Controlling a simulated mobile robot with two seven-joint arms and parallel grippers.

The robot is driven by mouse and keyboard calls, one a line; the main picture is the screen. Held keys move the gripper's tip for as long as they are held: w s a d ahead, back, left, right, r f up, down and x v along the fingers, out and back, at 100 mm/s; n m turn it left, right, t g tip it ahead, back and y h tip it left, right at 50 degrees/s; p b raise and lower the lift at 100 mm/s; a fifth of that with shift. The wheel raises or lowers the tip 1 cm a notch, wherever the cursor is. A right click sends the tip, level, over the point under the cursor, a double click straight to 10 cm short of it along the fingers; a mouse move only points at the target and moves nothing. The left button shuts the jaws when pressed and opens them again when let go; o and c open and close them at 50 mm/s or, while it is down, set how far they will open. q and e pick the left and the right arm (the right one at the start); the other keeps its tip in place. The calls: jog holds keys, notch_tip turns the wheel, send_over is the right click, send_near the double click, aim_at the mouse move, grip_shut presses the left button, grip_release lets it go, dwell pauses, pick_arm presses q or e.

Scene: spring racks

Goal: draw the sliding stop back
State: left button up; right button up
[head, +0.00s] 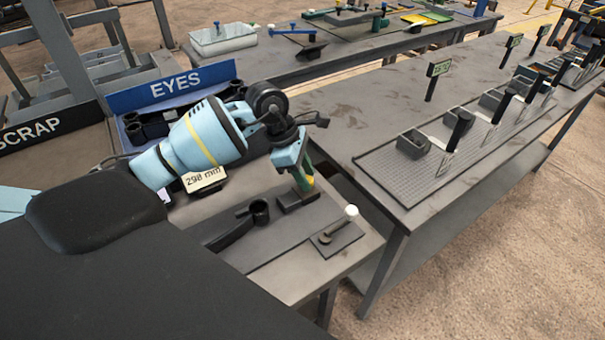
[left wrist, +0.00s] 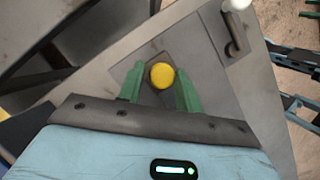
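The sliding stop appears to be the dark block (head: 297,200) on the near bench, with a yellow knob on top. In the left wrist view the round yellow knob (left wrist: 162,76) stands between my green fingers. My left gripper (head: 306,180) points down over the block, one finger beside the knob. The left wrist view shows both fingers (left wrist: 161,88) apart, one on each side of the knob, with a narrow gap visible at least on the left. Part of the knob is hidden by the gripper in the head view. My right gripper is in neither view.
A white-knobbed lever (head: 351,212) on a plate stands right of the block. A dark bar with a round socket (head: 260,211) lies left of it. A "298 mm" sign (head: 204,180) and blue EYES bin (head: 172,88) are behind my arm. A long bench with racks (head: 370,110) is beyond.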

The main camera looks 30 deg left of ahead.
pick_arm(q)
jog(key=shift+o, duration=1.3)
jog(key=shift+w, duration=0.1)
jog(key=v, duration=0.7)
jog(key=shift+r, duration=0.35)
jog(key=shift+f, duration=0.15)
